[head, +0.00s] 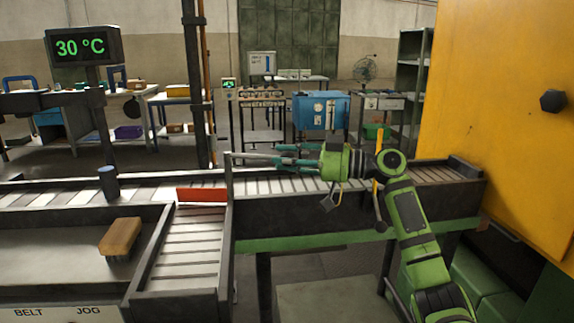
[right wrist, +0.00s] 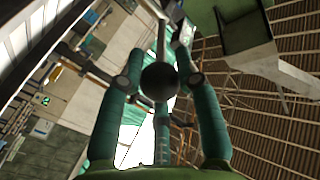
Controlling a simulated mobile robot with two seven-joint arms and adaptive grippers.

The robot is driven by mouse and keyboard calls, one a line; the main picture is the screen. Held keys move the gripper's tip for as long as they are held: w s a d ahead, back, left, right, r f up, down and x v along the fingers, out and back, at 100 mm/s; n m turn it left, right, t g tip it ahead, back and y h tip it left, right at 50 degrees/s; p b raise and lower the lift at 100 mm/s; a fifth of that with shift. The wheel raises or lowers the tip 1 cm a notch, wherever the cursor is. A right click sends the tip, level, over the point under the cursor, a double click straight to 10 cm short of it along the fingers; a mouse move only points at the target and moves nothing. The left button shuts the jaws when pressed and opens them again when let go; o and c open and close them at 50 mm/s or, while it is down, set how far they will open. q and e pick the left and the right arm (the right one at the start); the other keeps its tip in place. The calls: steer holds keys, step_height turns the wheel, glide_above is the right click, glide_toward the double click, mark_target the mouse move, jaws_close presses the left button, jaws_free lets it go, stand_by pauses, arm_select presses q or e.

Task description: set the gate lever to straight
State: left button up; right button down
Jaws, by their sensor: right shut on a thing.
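The gate lever (head: 246,156) is a grey rod that runs roughly level from an upright post (head: 228,170) toward my right gripper. An orange-red gate plate (head: 201,195) stands at the mouth of the side roller chute, left of the post. My right gripper (head: 284,156) reaches in from the right above the main roller conveyor and is shut on the lever's end. In the right wrist view a dark round knob (right wrist: 160,82) sits between the green fingers, with the rod going away beyond it. The fingers partly hide the lever's end in the head view. My left gripper is not in view.
The main roller conveyor (head: 262,186) runs across the picture. The side chute (head: 184,246) slopes toward me. A wooden brush (head: 121,236) lies on the left grey surface. A dark blue-topped post (head: 108,182) stands beside the conveyor. A yellow cabinet (head: 500,110) is close on the right.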

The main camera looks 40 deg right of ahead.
steer(key=shift+w+d+r, duration=0.15)
steer(key=shift+d+r, duration=0.1)
steer(key=shift+r, duration=0.1)
steer(key=shift+n, duration=0.3)
steer(key=c, duration=0.9)
jaws_free()
steer(key=shift+a, duration=0.2)
steer(key=shift+f, duration=0.1)
steer(key=shift+d+f, duration=0.1)
steer(key=v, duration=1.2)
steer(key=shift+w, duration=0.1)
